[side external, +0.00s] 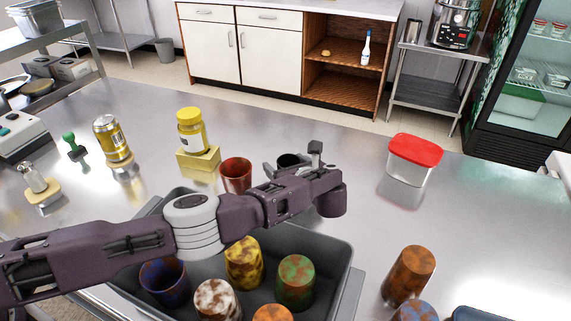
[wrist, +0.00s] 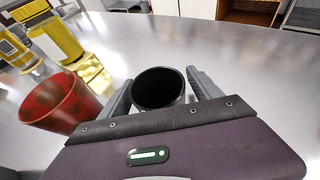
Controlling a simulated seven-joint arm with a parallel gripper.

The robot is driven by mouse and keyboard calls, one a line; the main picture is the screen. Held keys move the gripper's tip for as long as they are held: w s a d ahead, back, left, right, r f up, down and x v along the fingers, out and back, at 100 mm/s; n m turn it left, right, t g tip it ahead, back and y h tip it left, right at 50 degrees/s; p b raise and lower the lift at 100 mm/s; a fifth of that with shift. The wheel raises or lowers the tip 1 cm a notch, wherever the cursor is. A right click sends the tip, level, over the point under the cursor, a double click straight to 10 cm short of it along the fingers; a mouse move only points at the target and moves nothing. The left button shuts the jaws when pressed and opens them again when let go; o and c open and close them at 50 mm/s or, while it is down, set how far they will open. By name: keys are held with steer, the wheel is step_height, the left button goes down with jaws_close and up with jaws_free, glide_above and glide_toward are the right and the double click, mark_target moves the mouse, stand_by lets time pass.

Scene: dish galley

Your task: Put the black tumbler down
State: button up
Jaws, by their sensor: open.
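The black tumbler (wrist: 158,90) stands on the steel table with its dark open mouth facing up. In the wrist view it sits between the two fingers of my gripper (wrist: 160,92), which are open with a gap on each side. In the side view the black tumbler (side external: 288,160) shows only in part behind my gripper (side external: 294,168); its lower part is hidden. A red tumbler (side external: 236,174) stands just left of it, and also shows in the wrist view (wrist: 62,103).
A grey bin (side external: 340,262) with several mottled tumblers lies below my arm. A red-lidded container (side external: 413,160) stands to the right. The table between gripper and container is clear.

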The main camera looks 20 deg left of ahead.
steer(key=shift+r, duration=0.2)
steer(key=v, duration=1.2)
